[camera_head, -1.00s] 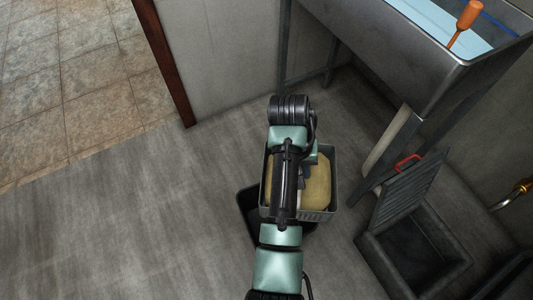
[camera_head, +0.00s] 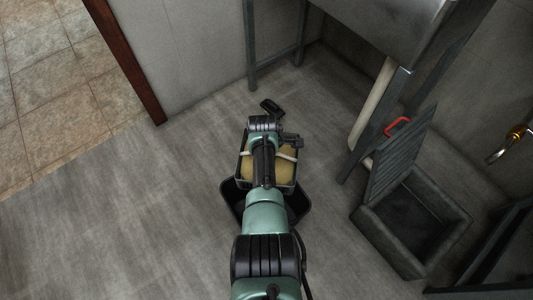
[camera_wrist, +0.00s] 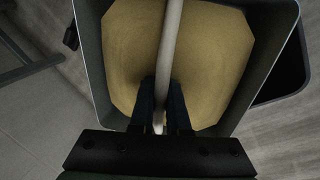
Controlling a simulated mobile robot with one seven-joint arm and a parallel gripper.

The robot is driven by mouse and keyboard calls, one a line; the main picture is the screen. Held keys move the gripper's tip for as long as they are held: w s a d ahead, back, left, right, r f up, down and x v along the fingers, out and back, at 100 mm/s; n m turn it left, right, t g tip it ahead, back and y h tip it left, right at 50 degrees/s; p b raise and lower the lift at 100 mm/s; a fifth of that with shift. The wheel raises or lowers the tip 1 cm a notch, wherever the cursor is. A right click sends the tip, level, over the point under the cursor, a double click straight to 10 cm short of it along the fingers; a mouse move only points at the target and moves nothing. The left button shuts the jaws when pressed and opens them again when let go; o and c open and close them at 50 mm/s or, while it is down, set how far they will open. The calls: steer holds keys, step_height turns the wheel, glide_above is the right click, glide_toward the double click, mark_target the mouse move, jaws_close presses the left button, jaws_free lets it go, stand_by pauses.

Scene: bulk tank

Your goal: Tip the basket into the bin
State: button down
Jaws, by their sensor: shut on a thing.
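The basket (camera_head: 244,176) is a grey square container with a tan mass inside. It hangs over the black bin (camera_head: 298,206), which stands on the floor and is partly hidden by the basket and my arm. In the wrist view the basket (camera_wrist: 88,62) fills the middle, with its tan contents (camera_wrist: 210,60) still inside and a pale handle bar (camera_wrist: 171,45) across it. My gripper (camera_wrist: 163,112) is shut on this handle. The bin's dark rim (camera_wrist: 285,85) shows at the right, beyond the basket. The basket looks roughly level.
A grey floor pit (camera_head: 410,225) with a raised grated lid (camera_head: 400,165) and red handle (camera_head: 397,127) is at the right. A metal sink (camera_head: 385,25) on legs stands behind. A brass tap (camera_head: 516,132) is on the right wall. The floor at left is clear.

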steer(key=t+p, duration=0.1)
steer(key=p, duration=0.1)
steer(key=r+t+p, duration=0.1)
steer(key=p, duration=0.1)
steer(key=shift+s+r+t, duration=0.25)
steer(key=shift+r+t, duration=0.05)
steer(key=shift+t, duration=0.1)
steer(key=shift+t+h, duration=0.4)
steer(key=shift+t, duration=0.6)
steer(key=shift+s+a+r+t+b, duration=0.1)
steer(key=shift+s+t+b, duration=0.15)
steer(key=shift+t+b, duration=0.7)
steer(key=t+b, duration=0.1)
steer(key=b, duration=0.3)
steer(key=shift+s+r+t+h, duration=0.3)
steer(key=shift+s+t, duration=0.05)
steer(key=t+b, duration=0.1)
steer(key=b, duration=0.5)
steer(key=shift+s+a+r+t, duration=0.1)
steer(key=shift+s+r+t, duration=0.2)
steer(key=shift+t, duration=0.1)
steer(key=shift+s+t+b, duration=0.15)
steer(key=shift+t+b, duration=0.15)
steer(key=shift+b, duration=0.85)
